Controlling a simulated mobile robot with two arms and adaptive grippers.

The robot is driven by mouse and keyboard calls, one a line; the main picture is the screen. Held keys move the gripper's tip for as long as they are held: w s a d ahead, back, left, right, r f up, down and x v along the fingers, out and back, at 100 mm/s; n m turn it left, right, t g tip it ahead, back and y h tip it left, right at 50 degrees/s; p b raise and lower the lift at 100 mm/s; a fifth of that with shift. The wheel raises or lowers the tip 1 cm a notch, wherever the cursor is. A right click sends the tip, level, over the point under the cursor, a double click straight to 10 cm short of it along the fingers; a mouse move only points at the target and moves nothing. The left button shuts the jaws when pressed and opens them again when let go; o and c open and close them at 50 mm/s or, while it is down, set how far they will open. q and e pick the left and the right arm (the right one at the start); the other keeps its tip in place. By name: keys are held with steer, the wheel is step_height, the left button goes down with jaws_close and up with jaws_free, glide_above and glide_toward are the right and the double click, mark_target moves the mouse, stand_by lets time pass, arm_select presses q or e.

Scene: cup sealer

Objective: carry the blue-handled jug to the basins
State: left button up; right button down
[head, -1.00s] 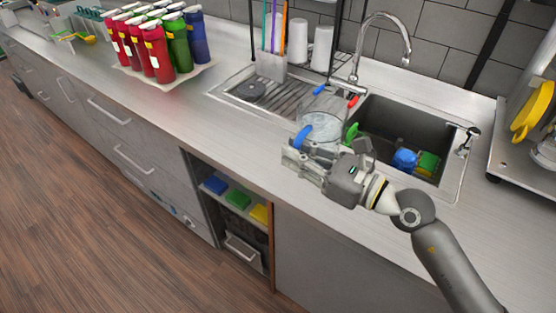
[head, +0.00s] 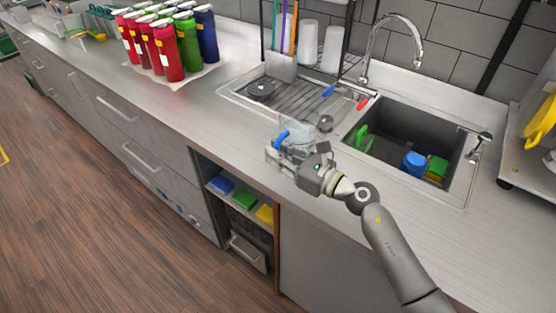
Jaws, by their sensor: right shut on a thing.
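The jug (head: 297,131) is clear, with a blue handle (head: 281,138). My right gripper (head: 283,151) is shut on it at the handle side and partly covers it. The jug is in front of the sink's drainboard, near the counter's front edge; I cannot tell its height above the counter. The dark sink basin (head: 400,118) is to the right of the jug and holds a blue item (head: 413,162) and green items. My left gripper is not in view.
A faucet (head: 395,35) stands behind the sink. A rack with white cups (head: 333,48) stands behind the drainboard (head: 292,99). Several red, green and blue bottles (head: 168,50) stand on the counter at the left. The counter between bottles and sink is clear.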

steer(key=shift+f, duration=0.85)
steer(key=shift+f, duration=0.2)
steer(key=c, duration=1.5)
jaws_free()
steer(key=shift+s, duration=0.1)
